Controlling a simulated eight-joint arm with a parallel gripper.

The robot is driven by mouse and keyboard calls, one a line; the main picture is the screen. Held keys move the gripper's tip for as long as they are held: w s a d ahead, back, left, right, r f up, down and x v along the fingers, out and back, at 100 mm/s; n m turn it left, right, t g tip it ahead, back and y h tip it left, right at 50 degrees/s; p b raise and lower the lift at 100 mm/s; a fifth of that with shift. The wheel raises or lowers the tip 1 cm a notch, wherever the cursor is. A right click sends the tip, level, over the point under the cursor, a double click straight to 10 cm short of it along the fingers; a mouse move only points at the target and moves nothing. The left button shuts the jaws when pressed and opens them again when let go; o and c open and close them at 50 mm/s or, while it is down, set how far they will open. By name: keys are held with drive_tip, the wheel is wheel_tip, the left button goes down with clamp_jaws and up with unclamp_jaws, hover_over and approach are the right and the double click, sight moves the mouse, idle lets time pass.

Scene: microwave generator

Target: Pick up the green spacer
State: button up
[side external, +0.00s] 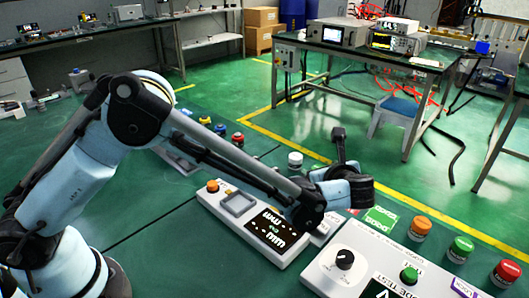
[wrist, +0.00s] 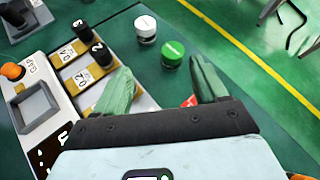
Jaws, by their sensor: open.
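A short green-topped cylinder, which I take as the green spacer (wrist: 173,53), stands upright on the green surface in the wrist view. It shows just beyond and between my two green fingers. My gripper (wrist: 160,67) is open and empty, with a finger on each side of the picture's line to the cylinder. I see no contact. In the side view I cannot pick out this cylinder; the end of my arm may hide it. Another green cylinder (side external: 461,249) stands at the right there, between an orange one and a red one.
A white cylinder (wrist: 146,29) stands close behind the green one. A panel with numbered slots and black knobs (wrist: 100,50) lies left of my gripper. An orange cylinder (side external: 420,228) and a red cylinder (side external: 505,273) stand at right. The surface right of the green cylinder is clear.

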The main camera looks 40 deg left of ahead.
drive_tip(key=d+f+m+y, duration=0.1)
drive_tip(key=d+f+m, duration=0.1)
drive_tip(key=shift+d+f+t, duration=0.35)
drive_tip(key=shift+t, duration=0.05)
drive_tip(key=x, duration=0.6)
drive_tip(key=shift+w+a+f, duration=0.15)
drive_tip(key=shift+x, duration=2.75)
drive_tip(key=shift+w+f, duration=0.1)
drive_tip(key=shift+f, duration=0.05)
drive_tip(key=c, duration=1.2)
